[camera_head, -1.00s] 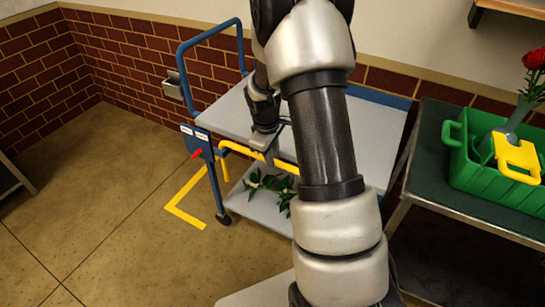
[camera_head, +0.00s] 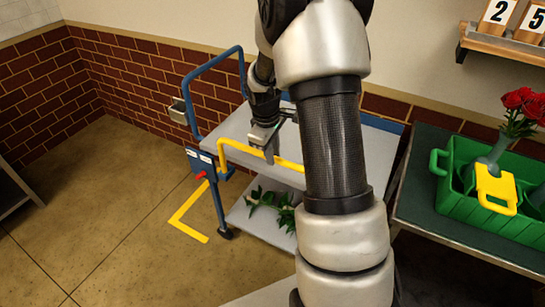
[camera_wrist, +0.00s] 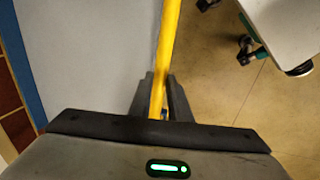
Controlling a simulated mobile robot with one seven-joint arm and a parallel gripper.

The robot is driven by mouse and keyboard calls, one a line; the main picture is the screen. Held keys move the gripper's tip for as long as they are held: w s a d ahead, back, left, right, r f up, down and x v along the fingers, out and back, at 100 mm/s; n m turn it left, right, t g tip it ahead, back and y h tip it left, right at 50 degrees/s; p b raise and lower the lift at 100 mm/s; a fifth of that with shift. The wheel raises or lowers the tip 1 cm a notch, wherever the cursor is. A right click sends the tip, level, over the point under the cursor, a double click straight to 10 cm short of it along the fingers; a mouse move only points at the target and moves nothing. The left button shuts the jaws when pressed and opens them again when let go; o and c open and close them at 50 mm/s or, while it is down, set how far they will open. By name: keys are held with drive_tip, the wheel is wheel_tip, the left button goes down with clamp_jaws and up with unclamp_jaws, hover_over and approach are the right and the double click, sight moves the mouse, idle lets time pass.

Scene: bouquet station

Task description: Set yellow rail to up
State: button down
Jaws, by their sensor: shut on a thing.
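The yellow rail (camera_head: 238,149) runs along the near edge of the cart's grey top deck (camera_head: 229,127), standing above that edge on a bent left end. My gripper (camera_head: 270,152) is shut on the rail near its middle. In the wrist view the yellow rail (camera_wrist: 169,40) passes between the two dark fingers of my gripper (camera_wrist: 160,97). My arm hides the right end of the rail.
The cart has a blue push handle (camera_head: 185,100), a small red knob (camera_head: 201,175) and a lower shelf (camera_head: 243,216) with leafy stems. A green crate (camera_head: 455,207) with red roses stands on a table at the right.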

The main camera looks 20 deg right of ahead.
drive_tip(key=shift+w+r, duration=0.15)
drive_tip(key=shift+r, duration=0.15)
drive_tip(key=c, duration=1.8)
unclamp_jaws()
drive_tip(key=shift+o, duration=0.8)
wheel_tip(320, 180, up, 17)
drive_tip(key=s+a+p, duration=0.2)
drive_tip(key=shift+s+a, duration=0.2)
drive_tip(key=shift+a, duration=0.15)
